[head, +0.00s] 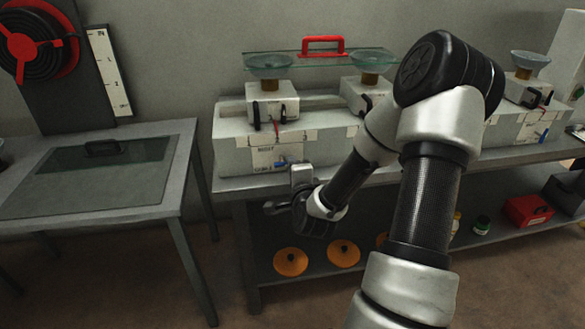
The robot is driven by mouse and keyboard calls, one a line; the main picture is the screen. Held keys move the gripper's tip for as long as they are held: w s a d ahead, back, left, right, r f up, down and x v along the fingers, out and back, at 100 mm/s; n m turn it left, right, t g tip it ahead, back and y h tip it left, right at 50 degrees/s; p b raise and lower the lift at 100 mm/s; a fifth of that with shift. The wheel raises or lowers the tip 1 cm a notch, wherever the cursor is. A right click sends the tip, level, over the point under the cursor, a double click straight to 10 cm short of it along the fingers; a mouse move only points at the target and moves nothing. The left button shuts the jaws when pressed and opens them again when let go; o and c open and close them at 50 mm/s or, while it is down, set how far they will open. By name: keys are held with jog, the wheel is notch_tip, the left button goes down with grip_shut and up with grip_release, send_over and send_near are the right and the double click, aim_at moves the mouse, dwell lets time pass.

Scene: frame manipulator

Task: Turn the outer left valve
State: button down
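A small blue valve handle (281,164) is on the front of the white box (235,160) at the left end of the long bench, beside a paper label with writing. It is the leftmost blue handle I see. My gripper (300,172) is low at the bench's front edge, just right of and below this handle. The fingers are small and partly hidden by the wrist, so I cannot tell whether they touch the handle or are open. Another blue handle (542,133) is on the box front at the right. My arm hides the middle of the box fronts.
Glass dishes (268,65) stand on white blocks above the boxes, with a glass panel with a red handle (323,45) behind. Orange discs (291,261) and a red box (528,210) are on the lower shelf. A separate table (100,205) stands left, across a gap.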

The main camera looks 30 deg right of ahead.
dwell(0.4)
jog(key=c, duration=1.7)
grip_release()
jog(key=shift+c, duration=0.2)
jog(key=p+v, duration=1.7)
jog(key=p, duration=0.1)
jog(key=shift+s, duration=0.2)
jog(key=shift+r, duration=0.1)
